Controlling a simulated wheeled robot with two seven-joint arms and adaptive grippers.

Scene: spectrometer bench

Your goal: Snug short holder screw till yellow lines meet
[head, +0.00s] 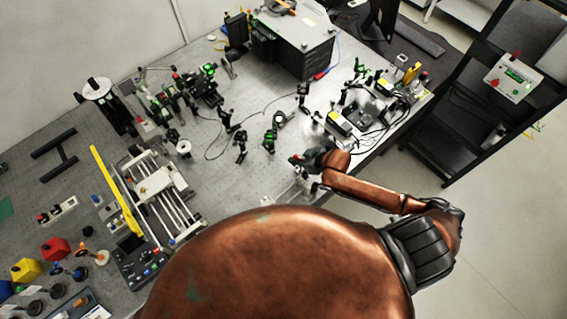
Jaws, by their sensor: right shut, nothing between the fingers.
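My right gripper (296,160) reaches in from the right over the front edge of the bench. It looks small and dark here, its fingers shut and empty. Just beyond and left of it, a black post holder with green parts (270,139) stands on the bench, apart from the fingers as far as I can see. Other dark holders stand nearby: one to the left (240,146), one behind that (225,119), one farther back (303,94). I cannot tell which is the short one. Screws and yellow lines are too small to make out. My left gripper is out of view.
A large grey box (300,50) stands at the back. Optics (185,90) crowd the back left, and yellow-labelled units with cables (345,122) the right. A railed stage (155,190) with a yellow bar (115,187) is at left. Thin cables cross the middle.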

